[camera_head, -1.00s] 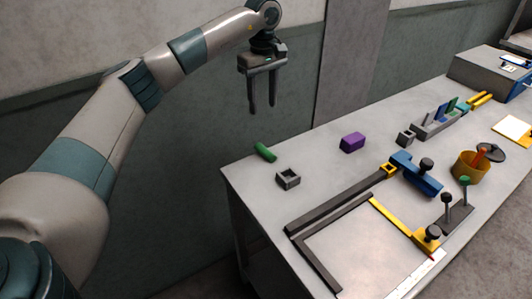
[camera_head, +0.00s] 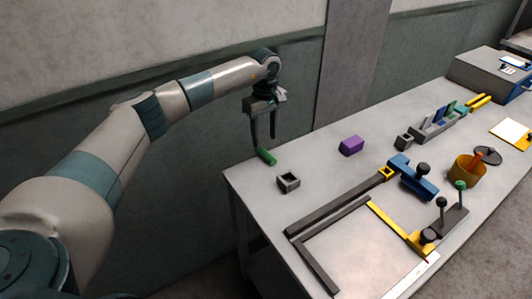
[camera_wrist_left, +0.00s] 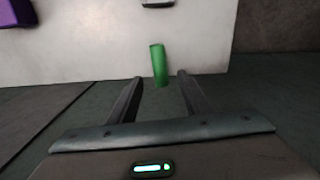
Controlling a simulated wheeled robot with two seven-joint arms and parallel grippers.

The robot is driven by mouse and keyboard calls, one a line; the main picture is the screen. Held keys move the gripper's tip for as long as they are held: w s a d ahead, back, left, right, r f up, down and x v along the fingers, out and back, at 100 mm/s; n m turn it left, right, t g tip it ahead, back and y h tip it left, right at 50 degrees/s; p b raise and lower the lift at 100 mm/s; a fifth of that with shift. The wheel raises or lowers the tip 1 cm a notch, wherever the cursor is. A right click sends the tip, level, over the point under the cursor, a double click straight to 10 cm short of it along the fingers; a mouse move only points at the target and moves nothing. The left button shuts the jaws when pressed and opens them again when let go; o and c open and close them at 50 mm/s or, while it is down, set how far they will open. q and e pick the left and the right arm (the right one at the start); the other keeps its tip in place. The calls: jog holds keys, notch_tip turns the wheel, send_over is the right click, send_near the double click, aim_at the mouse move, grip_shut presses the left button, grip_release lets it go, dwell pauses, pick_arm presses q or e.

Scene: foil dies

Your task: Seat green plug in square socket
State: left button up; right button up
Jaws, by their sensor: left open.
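The green plug (camera_head: 266,156) lies on its side near the table's back left corner. It also shows in the left wrist view (camera_wrist_left: 159,64), just beyond and between the two fingertips. The square socket (camera_head: 288,182), a small dark grey block with a square opening, stands on the table in front of the plug; only its edge shows in the left wrist view (camera_wrist_left: 157,3). My left gripper (camera_head: 263,144) points down above the plug, open and empty, with its fingertips close to it. Whether the fingers touch the plug is unclear. My right gripper is not in view.
A purple block (camera_head: 351,146) lies right of the plug. A dark frame (camera_head: 330,208), a blue clamp (camera_head: 412,177), a yellow cup (camera_head: 467,170) and a rack of coloured pieces (camera_head: 431,127) occupy the table further right. The table around the socket is clear.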

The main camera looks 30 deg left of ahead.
aim_at(267, 154)
pick_arm(q)
jog(key=shift+f, duration=0.8)
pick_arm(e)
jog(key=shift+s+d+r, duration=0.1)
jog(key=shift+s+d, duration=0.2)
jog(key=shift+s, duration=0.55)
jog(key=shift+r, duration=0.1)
pick_arm(q)
jog(key=shift+s+d+f+p, duration=0.15)
jog(key=shift+d+f+p, duration=0.1)
jog(key=shift+f+p, duration=0.35)
jog(key=f+p, duration=0.2)
jog(key=shift+s+d+f, duration=0.15)
jog(key=shift+d+f, duration=0.15)
jog(key=shift+f, duration=0.7)
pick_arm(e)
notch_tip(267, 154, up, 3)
pick_arm(q)
jog(key=shift+c, duration=0.7)
grip_shut()
